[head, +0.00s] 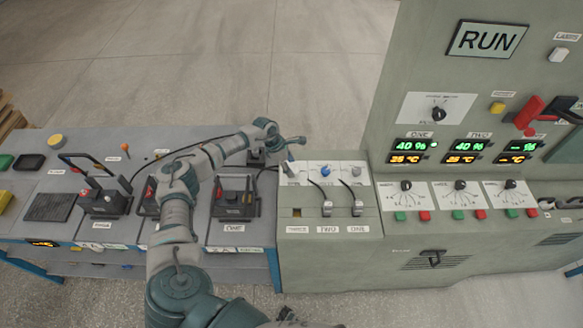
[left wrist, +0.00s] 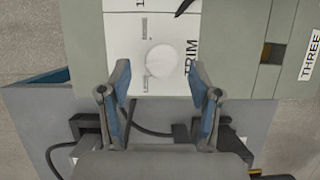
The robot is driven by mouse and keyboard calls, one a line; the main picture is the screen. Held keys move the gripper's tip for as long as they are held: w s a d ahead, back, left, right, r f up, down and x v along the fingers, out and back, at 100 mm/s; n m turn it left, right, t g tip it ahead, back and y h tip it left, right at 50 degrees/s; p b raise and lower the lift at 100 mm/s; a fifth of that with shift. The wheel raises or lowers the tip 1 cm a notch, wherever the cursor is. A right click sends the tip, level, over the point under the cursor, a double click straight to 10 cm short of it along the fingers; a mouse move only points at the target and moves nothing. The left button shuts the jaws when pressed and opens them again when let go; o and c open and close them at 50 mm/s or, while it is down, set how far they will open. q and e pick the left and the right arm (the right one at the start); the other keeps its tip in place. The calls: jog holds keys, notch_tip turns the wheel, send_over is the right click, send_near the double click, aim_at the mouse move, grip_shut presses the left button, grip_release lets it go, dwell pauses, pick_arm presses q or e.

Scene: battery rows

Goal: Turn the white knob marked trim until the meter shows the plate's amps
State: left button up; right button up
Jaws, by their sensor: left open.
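The white round trim knob (left wrist: 162,59) sits on a white panel (left wrist: 120,22) in the left wrist view, with TRIM printed beside it. My open left gripper (left wrist: 160,78) has one finger on each side of the picture below the knob; nothing is between them, and I see no clear contact. In the head view my left gripper (head: 291,148) is over the left end of the console's white panel strip, and it covers the trim knob there. A narrow scale (left wrist: 144,27) shows beside the knob, too small to read. I cannot make out the plate's amps. My right gripper is not in view.
A tall cabinet (head: 385,80) with green and orange displays stands behind. A bench (head: 105,222) with battery units and cables lies left.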

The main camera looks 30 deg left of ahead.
pick_arm(q)
jog(key=shift+x, duration=1)
jog(key=shift+r, duration=0.1)
jog(key=c, duration=1.1)
